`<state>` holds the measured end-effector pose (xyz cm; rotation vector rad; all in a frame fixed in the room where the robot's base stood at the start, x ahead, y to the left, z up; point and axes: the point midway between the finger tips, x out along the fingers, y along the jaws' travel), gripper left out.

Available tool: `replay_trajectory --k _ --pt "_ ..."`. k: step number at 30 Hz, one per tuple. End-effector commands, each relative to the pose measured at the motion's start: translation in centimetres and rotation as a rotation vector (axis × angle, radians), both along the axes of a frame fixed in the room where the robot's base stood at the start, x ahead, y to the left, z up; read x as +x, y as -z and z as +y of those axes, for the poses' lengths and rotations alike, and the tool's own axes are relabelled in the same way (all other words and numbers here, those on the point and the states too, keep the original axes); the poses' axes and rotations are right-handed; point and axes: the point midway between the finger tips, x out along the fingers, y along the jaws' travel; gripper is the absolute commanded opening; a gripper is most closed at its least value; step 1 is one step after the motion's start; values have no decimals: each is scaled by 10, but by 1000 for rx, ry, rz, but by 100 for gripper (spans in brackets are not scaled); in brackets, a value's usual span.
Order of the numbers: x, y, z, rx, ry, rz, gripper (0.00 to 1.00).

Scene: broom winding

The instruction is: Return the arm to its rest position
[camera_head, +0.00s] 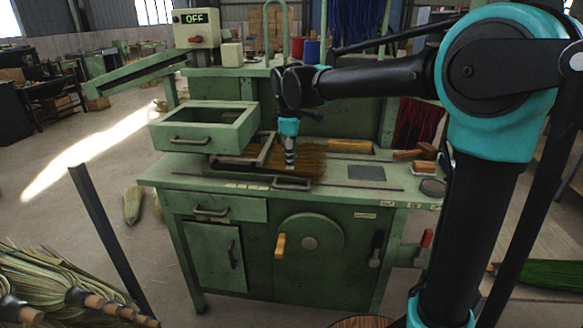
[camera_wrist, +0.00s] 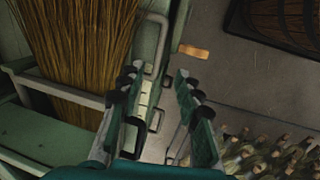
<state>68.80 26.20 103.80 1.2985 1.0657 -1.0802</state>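My arm is stretched out to the left over the green machine bench (camera_head: 385,206) in the head view. My gripper (camera_head: 289,160) points down in front of the brown broom straw (camera_head: 322,165) on the bench top. In the wrist view my two gripper fingers (camera_wrist: 157,82) stand apart with nothing between them. From the head view I cannot tell whether the gripper touches anything.
The bench has an open drawer box (camera_head: 205,128), a control box (camera_head: 196,28) reading OFF and a crank with a wooden handle (camera_head: 280,245). Brooms (camera_head: 45,275) lie at lower left. The wrist view shows a wooden barrel (camera_wrist: 288,22) at upper right.

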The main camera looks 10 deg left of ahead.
Motion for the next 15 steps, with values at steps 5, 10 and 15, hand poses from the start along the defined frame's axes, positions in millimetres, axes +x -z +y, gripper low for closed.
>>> replay_trajectory --k 5,10,15 --pt "-1 -7 0 0 0 0 34" --pt "-1 -7 0 0 0 0 34" --pt "-2 -2 -11 9 36 -3 34"
